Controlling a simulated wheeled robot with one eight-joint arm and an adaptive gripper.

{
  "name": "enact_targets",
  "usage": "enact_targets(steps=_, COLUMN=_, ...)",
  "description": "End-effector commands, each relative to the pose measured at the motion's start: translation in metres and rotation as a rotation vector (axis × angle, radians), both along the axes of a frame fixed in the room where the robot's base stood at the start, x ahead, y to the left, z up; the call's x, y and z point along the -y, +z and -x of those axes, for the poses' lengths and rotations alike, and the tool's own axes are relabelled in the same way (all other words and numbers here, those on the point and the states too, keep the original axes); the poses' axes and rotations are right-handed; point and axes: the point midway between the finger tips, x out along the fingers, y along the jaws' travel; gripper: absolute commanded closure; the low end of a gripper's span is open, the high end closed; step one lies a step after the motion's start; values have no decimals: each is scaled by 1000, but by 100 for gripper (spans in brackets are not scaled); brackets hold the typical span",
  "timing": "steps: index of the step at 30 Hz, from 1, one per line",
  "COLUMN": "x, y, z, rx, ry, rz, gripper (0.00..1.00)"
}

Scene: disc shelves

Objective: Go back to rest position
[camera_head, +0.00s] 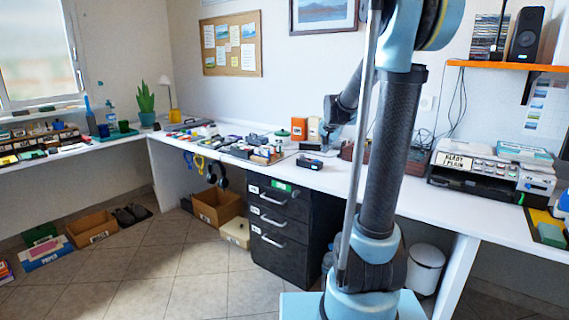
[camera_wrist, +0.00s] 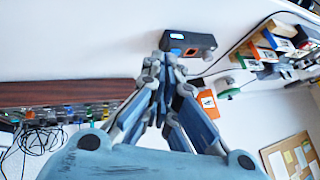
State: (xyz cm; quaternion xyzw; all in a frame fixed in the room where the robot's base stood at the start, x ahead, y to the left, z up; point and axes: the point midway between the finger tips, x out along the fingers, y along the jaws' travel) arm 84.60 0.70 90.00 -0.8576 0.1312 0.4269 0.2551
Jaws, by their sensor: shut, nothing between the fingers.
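My gripper (camera_wrist: 163,62) is in the wrist view, its fingers drawn together with nothing between them. In the head view a small dark box (camera_head: 310,162) lies on the desk. My arm stands upright across the right-centre of the head view and hides part of the desk; the fingers are not clear there.
The white desk (camera_head: 275,176) runs along the wall above a black drawer unit (camera_head: 281,217). A printer-like machine (camera_head: 490,170) stands at right below an orange shelf (camera_head: 508,66). Cardboard boxes (camera_head: 216,207) sit on the floor. The tiled floor at front left is clear.

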Motion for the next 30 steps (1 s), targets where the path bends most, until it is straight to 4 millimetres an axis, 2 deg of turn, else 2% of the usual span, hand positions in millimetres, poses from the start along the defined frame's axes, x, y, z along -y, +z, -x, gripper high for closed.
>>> enact_targets(steps=1, x=1, y=-1, z=20, rx=-17, ry=15, rz=12, gripper=100)
enact_targets(steps=14, x=5, y=-21, z=163, rx=-163, ry=182, rz=115, gripper=100)
enact_targets(steps=23, x=7, y=-52, z=259, rx=-263, ry=306, rz=172, gripper=100)
enact_targets(steps=30, x=7, y=-85, z=331, rx=-340, ry=412, rz=209, gripper=100)
